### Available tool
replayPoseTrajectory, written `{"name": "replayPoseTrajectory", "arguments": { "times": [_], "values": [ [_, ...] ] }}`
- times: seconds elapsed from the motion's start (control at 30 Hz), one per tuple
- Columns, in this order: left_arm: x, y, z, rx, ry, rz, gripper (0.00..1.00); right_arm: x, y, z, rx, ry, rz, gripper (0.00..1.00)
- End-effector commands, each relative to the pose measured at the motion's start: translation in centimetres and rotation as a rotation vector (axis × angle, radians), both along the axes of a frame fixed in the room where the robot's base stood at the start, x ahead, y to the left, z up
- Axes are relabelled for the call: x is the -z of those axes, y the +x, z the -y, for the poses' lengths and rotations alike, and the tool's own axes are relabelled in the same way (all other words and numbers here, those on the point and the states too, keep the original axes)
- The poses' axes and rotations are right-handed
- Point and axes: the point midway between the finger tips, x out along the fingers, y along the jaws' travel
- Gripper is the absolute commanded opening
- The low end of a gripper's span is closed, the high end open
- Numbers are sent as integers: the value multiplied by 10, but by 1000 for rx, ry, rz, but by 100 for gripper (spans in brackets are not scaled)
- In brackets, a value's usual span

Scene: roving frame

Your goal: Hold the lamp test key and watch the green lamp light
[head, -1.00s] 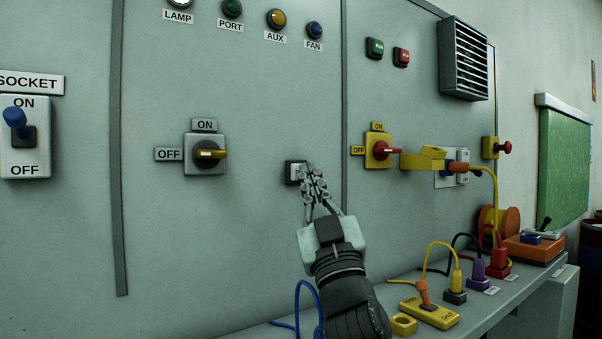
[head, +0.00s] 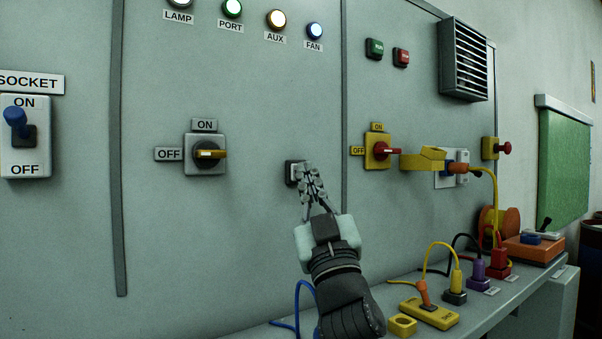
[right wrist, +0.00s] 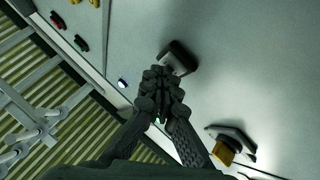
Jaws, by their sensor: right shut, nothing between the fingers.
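The lamp test key (head: 290,173) is a small dark-framed key on the grey panel, partly hidden behind my fingers. My right gripper (head: 305,170) is shut and empty, its fingertips at the key and seeming to press it. In the right wrist view the closed fingertips (right wrist: 162,76) meet the key's dark housing (right wrist: 180,57). The green lamp (head: 232,8) above the PORT label glows with a bright centre. The AUX lamp (head: 276,19) and the FAN lamp (head: 314,31) are also lit. The LAMP light (head: 180,3) is cut by the top edge. My left gripper is not in view.
A rotary switch (head: 208,153) is left of the key, and a red-handled yellow switch (head: 381,151) is right. A yellow box (head: 424,159) juts out beyond it. Plugs and a yellow block (head: 430,313) lie on the bench below. The panel around the key is clear.

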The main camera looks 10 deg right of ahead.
Motion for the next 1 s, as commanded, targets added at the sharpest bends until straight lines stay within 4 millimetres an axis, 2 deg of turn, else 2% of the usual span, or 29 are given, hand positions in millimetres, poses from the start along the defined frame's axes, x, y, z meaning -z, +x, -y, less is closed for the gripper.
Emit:
{"name": "replayPoseTrajectory", "arguments": {
  "times": [0.23,0.5,0.83,1.0],
  "values": [
    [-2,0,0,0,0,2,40,1,-2,1,0,0,-2,0],
    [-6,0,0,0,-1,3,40,1,-14,5,0,0,-2,0],
    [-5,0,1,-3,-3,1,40,1,-16,6,0,0,-1,0],
    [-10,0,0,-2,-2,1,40,0,-28,10,1,-1,-1,0]
  ]
}}
